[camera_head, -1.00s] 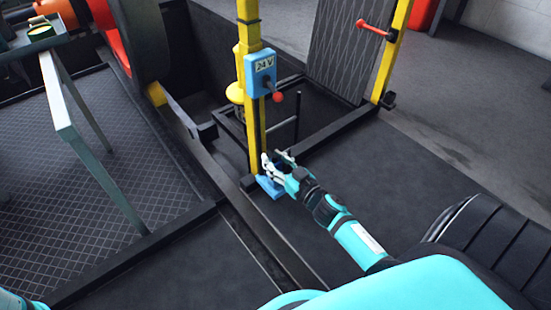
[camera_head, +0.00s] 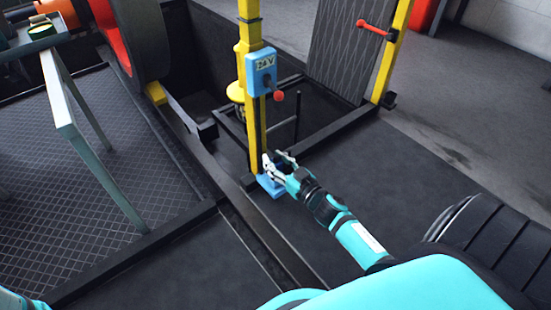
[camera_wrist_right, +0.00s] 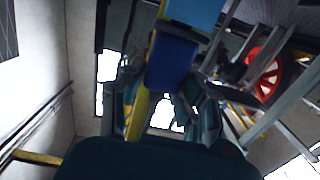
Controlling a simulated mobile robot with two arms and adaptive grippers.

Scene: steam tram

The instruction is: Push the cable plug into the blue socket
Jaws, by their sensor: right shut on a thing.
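A blue box (camera_head: 262,72) with a 24V label is fixed to the yellow post and has a red-knobbed lever at its right; it looks like the socket's housing. My right gripper (camera_head: 273,168) is low beside the foot of the post, well below the box. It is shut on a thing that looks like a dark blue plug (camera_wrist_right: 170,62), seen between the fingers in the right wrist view. A lighter blue piece (camera_head: 270,186) sits at the floor just under the gripper. No cable can be made out. My left gripper is out of view.
The yellow post (camera_head: 249,38) stands just behind my right gripper. A black frame (camera_head: 225,135) and dark pit lie beyond it. A grey rail (camera_head: 95,150) stands at the left. The dark floor (camera_head: 420,165) to the right is clear.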

